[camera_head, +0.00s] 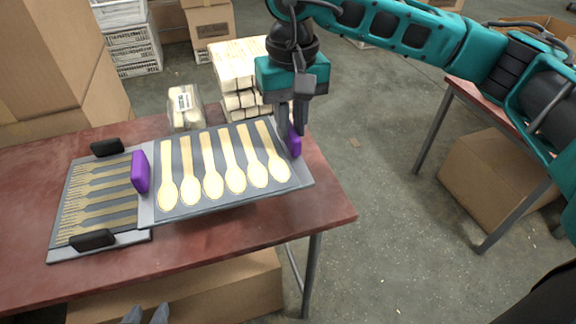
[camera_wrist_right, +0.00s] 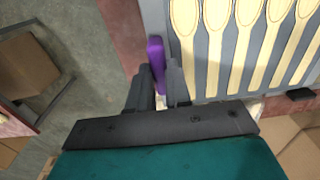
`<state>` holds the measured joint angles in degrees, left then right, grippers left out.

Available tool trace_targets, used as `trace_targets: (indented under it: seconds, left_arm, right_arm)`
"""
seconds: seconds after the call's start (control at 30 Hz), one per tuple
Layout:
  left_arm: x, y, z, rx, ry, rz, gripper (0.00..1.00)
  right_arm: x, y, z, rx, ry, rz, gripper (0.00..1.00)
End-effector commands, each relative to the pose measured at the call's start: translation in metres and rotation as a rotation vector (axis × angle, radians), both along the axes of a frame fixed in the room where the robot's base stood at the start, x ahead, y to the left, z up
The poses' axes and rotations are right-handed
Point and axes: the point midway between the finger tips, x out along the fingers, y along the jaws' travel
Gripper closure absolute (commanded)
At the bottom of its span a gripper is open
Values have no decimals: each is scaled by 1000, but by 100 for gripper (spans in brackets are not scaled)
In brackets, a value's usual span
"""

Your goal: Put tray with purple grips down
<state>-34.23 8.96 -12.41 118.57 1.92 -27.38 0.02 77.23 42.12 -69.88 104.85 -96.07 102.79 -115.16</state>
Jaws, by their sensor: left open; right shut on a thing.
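The grey tray with purple grips (camera_head: 226,202) holds a row of wooden spoons over the right part of the red table (camera_head: 300,224). Its left edge overlaps the neighbouring tray, and a shadow shows under its front edge; whether it touches the table I cannot tell. My right gripper (camera_head: 291,128) is shut on the right purple grip (camera_head: 295,142). That grip (camera_wrist_right: 156,56) also shows between the fingers in the right wrist view. The left purple grip (camera_head: 140,172) is free. My left gripper (camera_head: 146,313) is open at the bottom edge, apart from the tray; only its fingertips show.
A grey tray with black grips (camera_head: 143,238) and wooden forks lies on the left. A clear bag (camera_head: 185,108) and stacked wooden bundles (camera_head: 237,68) stand behind the spoon tray. Cardboard boxes (camera_head: 52,60) rise at the back left. The table's right end is bare.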

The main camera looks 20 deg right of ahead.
Motion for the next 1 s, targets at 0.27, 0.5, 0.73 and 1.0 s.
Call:
trace_targets:
  seconds: [0.27,0.5,0.73,1.0]
  left_arm:
    - [1,0,-9,-1,-1,3,57]
    - [4,-1,-10,-7,-7,7,57]
    - [5,-1,-13,-8,-10,9,57]
    - [5,-1,-15,-8,-9,9,57]
  right_arm:
    - [0,0,-52,2,0,0,100]
    - [0,0,-72,2,1,0,100]
    - [0,0,-100,3,-2,1,100]
    - [0,0,-101,3,-3,1,100]
